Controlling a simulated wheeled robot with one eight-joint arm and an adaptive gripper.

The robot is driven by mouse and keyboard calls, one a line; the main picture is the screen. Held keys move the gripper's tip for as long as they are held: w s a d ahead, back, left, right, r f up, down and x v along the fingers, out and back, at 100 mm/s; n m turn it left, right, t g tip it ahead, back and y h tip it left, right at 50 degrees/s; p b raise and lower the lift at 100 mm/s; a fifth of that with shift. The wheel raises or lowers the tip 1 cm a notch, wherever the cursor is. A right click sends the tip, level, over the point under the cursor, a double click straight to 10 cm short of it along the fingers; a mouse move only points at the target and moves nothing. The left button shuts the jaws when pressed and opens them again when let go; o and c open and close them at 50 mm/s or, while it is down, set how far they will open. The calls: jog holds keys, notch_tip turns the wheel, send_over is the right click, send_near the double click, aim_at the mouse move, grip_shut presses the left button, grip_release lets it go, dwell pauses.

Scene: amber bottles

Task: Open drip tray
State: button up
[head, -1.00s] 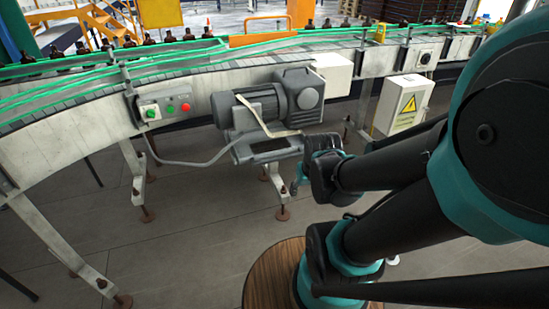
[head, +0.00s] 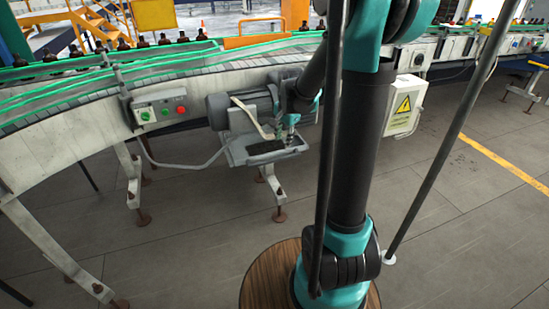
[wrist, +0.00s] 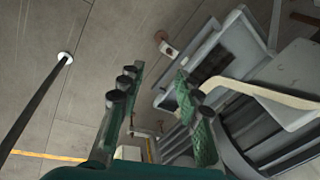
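The drip tray (head: 262,160) is a grey, shallow tray with a dark inside, under the motor on the conveyor's side. In the wrist view the tray (wrist: 228,40) lies at upper right, with its dark recess showing. My gripper (head: 291,123) is at the tray's right part in the head view, just in front of the motor. In the wrist view my gripper (wrist: 160,92) has its two green-padded fingers spread apart with nothing between them. The right finger overlaps the tray's near edge in the picture. I cannot tell whether it touches.
The grey motor (head: 240,107) and a curved cream strip (head: 246,116) are close by the gripper. A control box (head: 160,110) with buttons is to the left. A white warning box (head: 404,105) stands right of my arm. Floor below the tray is open.

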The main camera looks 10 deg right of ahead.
aim_at(275, 160)
jog(key=w+f+m, duration=0.2)
jog(key=w+m, duration=0.3)
jog(key=w, duration=0.4)
jog(key=shift+g, duration=0.3)
jog(key=w+f, duration=0.1)
jog(key=f, duration=0.4)
jog(key=w+f, duration=0.1)
jog(key=f, duration=0.5)
jog(key=w+a+f, duration=0.1)
jog(key=f, duration=0.4)
jog(key=shift+w+f, duration=0.25)
jog(key=shift+f, duration=0.1)
jog(key=shift+c, duration=0.2)
grip_shut()
